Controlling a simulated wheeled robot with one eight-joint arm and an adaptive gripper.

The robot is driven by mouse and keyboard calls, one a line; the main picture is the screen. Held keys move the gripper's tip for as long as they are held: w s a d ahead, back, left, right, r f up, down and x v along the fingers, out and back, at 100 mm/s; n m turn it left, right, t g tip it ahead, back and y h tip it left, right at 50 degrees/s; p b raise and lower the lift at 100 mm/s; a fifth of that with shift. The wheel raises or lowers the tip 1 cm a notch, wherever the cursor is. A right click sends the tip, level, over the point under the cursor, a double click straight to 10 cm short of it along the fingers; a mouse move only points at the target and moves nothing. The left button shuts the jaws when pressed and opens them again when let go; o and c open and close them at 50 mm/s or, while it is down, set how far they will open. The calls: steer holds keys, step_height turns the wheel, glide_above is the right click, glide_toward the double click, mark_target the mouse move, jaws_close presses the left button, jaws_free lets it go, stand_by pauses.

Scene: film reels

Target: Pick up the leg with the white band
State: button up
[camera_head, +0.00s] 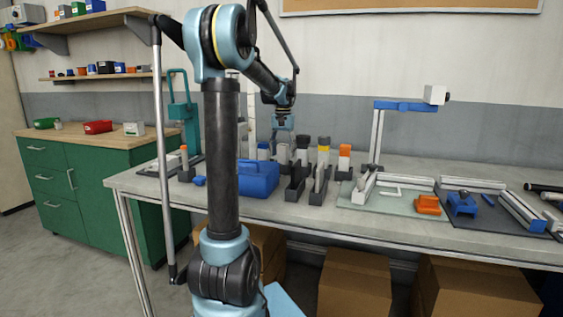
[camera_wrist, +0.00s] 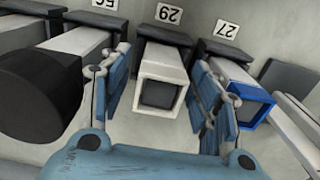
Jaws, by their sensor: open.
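The leg with the white band (camera_wrist: 160,75) is in the middle of the wrist view, its square white-rimmed end facing the camera. My gripper (camera_wrist: 160,100) is open, and in this view one finger appears on each side of that leg. I cannot tell whether either finger touches it. In the head view my gripper (camera_head: 283,128) points down over the row of legs at the back of the bench. The white-banded leg is hard to make out there.
In the wrist view, a black-ended leg (camera_wrist: 40,95) is close on the left and a blue-banded leg (camera_wrist: 245,100) close on the right. The head view shows yellow-topped (camera_head: 323,149) and orange-topped (camera_head: 345,150) legs, and a blue toolbox (camera_head: 258,180) in front.

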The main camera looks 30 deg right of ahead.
steer(key=shift+f, duration=0.25)
steer(key=c, duration=1.3)
steer(key=shift+o, duration=0.2)
